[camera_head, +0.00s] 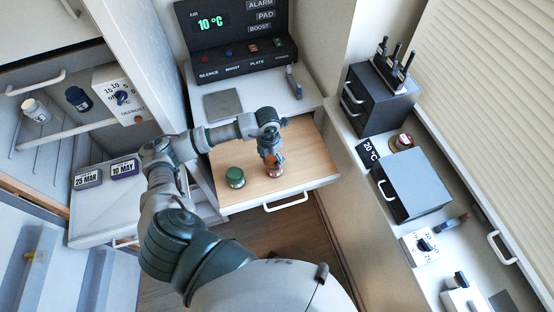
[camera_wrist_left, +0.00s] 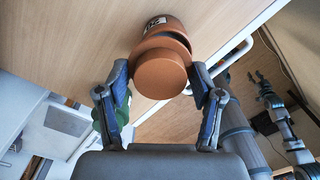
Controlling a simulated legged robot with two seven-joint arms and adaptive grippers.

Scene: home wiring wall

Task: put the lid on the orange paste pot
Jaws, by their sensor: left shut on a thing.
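The orange paste pot (camera_head: 274,172) stands on the wooden bottom of the open drawer, beside a green pot (camera_head: 236,178). In the left wrist view the orange pot (camera_wrist_left: 166,25) shows a white label. My left gripper (camera_head: 271,154) is over the orange pot. In the left wrist view it (camera_wrist_left: 157,88) is shut on the round orange lid (camera_wrist_left: 161,73). The lid is at the pot's mouth, with a dark gap showing between them; I cannot tell whether they touch. The green pot is partly hidden behind one finger. My right gripper (camera_wrist_left: 267,90) is small in the wrist view.
The drawer front with its handle (camera_head: 286,202) borders the pots. A control panel (camera_head: 238,55) and a grey plate (camera_head: 222,105) are behind. A grey box (camera_head: 412,185) stands on the right counter. The drawer's bare wood around the pots is clear.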

